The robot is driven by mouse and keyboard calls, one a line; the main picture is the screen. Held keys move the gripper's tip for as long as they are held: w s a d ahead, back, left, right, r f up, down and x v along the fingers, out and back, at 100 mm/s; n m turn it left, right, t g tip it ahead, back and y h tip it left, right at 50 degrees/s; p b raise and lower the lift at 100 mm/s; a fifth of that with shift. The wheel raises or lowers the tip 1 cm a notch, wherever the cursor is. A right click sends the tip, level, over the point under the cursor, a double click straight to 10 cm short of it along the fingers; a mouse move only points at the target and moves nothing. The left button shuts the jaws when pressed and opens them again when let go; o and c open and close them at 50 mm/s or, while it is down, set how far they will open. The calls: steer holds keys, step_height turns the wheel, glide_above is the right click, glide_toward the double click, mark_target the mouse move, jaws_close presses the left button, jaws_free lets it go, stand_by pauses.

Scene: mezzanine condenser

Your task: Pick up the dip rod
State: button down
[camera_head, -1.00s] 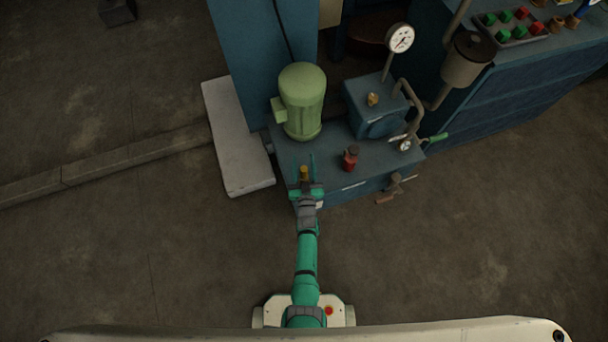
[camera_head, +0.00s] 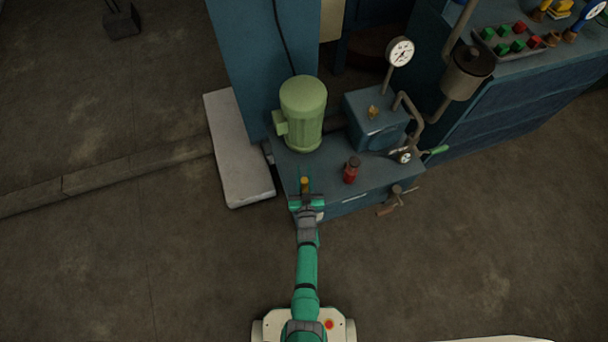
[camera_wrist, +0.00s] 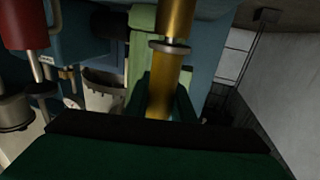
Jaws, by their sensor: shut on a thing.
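The dip rod shows as a small brass-coloured tip (camera_head: 304,184) at the front left of the blue tank's top in the head view. In the wrist view it is a thick brass rod (camera_wrist: 176,24) with a grey collar, running down between the green fingers. My gripper (camera_head: 305,196) is shut on it, and it also shows in the wrist view (camera_wrist: 162,103). The rod's far end is not clear, and I cannot tell whether it still sits in the tank.
On the blue tank (camera_head: 385,178) stand a green motor (camera_head: 303,112), a red-bodied fitting (camera_head: 351,170) right of my gripper, and a blue block (camera_head: 376,118) with pipes and a gauge (camera_head: 400,51). A pale slab (camera_head: 238,155) lies left. The floor in front is clear.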

step_height(320, 180, up, 20)
stand_by(1.3)
stand_by(0.3)
stand_by(0.5)
